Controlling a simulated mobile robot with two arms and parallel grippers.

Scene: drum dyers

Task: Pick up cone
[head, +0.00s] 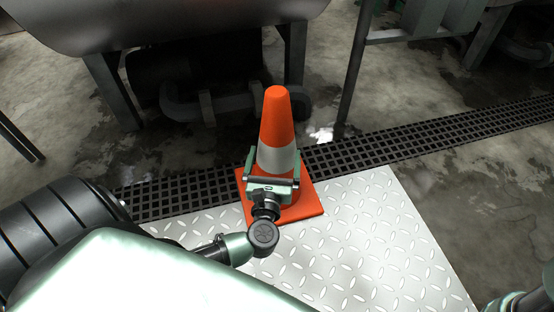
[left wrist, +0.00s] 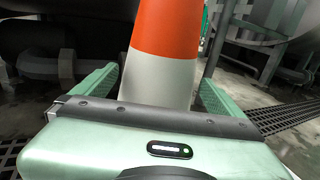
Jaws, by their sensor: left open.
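The orange cone (head: 278,120) with a white band stands upright, its square orange base (head: 307,205) resting at the far edge of the metal tread plate. My left gripper (head: 273,170) is in front of the cone at the height of its white band. Its two fingers are open, one on each side of the cone. In the left wrist view the cone (left wrist: 160,75) rises between the green fingers (left wrist: 153,90). Whether the fingers touch the cone cannot be told. My right gripper is not clearly in view; only a piece of my right arm shows at the lower right corner.
The tread plate (head: 370,240) lies on the floor in front of a dark drain grate (head: 400,145). A large metal drum (head: 170,20) on legs stands behind the cone, with a pipe (head: 185,105) beneath it. The wet concrete floor to the right is clear.

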